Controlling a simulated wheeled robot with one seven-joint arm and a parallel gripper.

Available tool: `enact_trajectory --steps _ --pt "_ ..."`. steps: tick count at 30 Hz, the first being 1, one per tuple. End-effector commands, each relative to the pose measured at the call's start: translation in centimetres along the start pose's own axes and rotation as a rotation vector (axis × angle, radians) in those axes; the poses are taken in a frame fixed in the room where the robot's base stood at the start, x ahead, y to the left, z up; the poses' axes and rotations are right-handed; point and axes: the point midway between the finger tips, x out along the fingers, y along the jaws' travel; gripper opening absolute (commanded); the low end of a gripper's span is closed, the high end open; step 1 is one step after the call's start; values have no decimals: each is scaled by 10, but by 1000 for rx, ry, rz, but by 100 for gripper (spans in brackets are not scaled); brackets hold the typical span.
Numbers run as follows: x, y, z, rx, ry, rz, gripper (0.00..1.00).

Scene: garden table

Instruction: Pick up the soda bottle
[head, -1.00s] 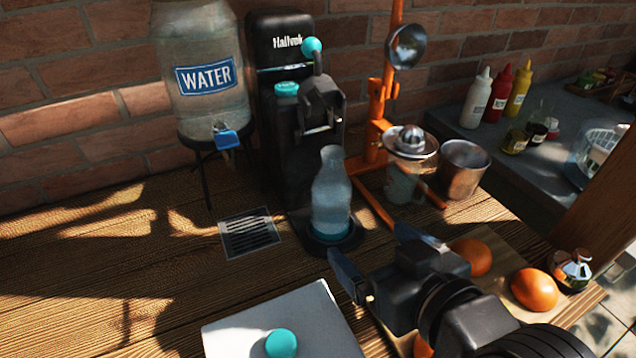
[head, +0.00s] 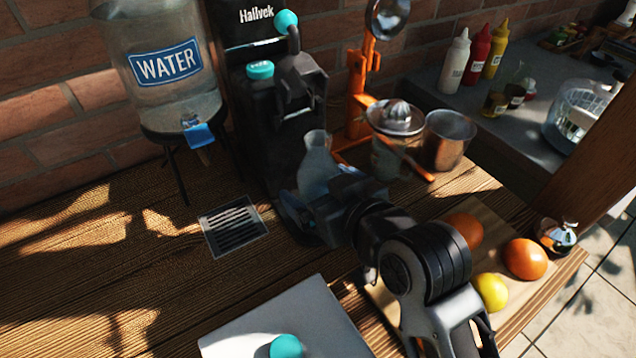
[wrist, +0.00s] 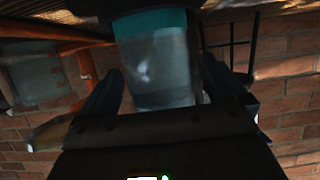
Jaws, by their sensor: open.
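The soda bottle (head: 315,165) is clear and pale blue and stands upright on the base of the black soda maker (head: 262,130). Its lower part is hidden behind my gripper in the head view. My gripper (head: 300,212) is at the bottle, with its fingers low around it. In the wrist view the bottle (wrist: 158,70) appears upside down between the two open fingers (wrist: 155,95), its teal base at the top. A gap shows between the left finger and the bottle; on the right I cannot tell whether they touch.
A water dispenser (head: 165,75) stands left of the soda maker, with a metal drain grate (head: 234,227) in front. An orange juicer (head: 357,95) and metal cup (head: 446,140) stand right. A board with oranges (head: 525,259) and a lemon (head: 490,292) lies near my arm. A pale box (head: 290,318) is in front.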

Motion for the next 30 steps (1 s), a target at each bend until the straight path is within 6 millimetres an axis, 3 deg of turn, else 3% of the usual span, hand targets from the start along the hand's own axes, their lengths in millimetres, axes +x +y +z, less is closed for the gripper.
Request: enact_trajectory --steps 9,30 --pt "5 0 0 0 1 1 96" --pt "4 0 0 0 0 1 29"
